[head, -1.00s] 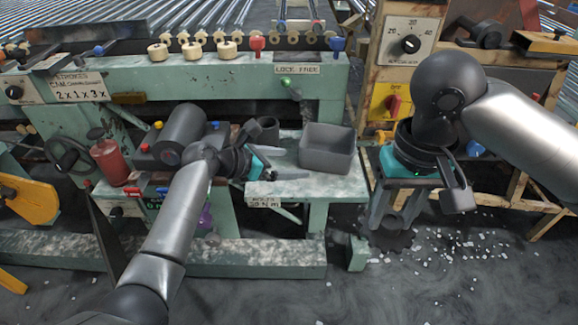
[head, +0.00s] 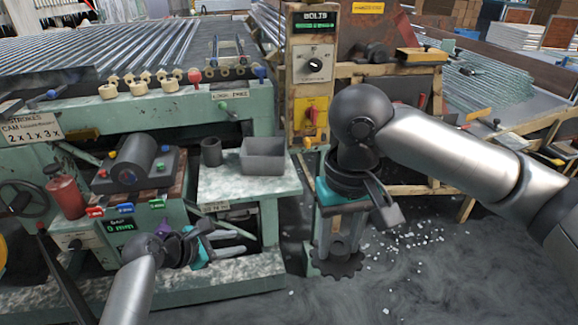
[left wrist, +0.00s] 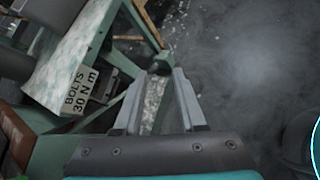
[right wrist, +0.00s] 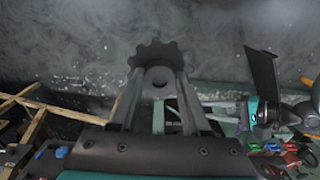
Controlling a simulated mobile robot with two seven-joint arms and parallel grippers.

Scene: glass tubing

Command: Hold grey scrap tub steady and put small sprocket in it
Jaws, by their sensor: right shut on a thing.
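The grey scrap tub (head: 263,157) is an open rectangular bin. It stands upright on the small pale green bench top in the head view. My left gripper (head: 236,243) is open and empty, in front of and below the bench top, apart from the tub. Its two fingers (left wrist: 155,75) stand apart in the left wrist view, with no tub between them. My right gripper (head: 338,238) points down and is shut on the small sprocket (head: 337,264), a dark toothed disc with a hub. The sprocket (right wrist: 160,52) also shows at the fingertips in the right wrist view.
A dark cup (head: 211,152) stands left of the tub. The bench top (head: 235,190) is bare in front of them. A control post (head: 313,80) with a dial rises behind my right arm. White bits (head: 420,240) litter the floor at right. A red canister (head: 64,196) stands at left.

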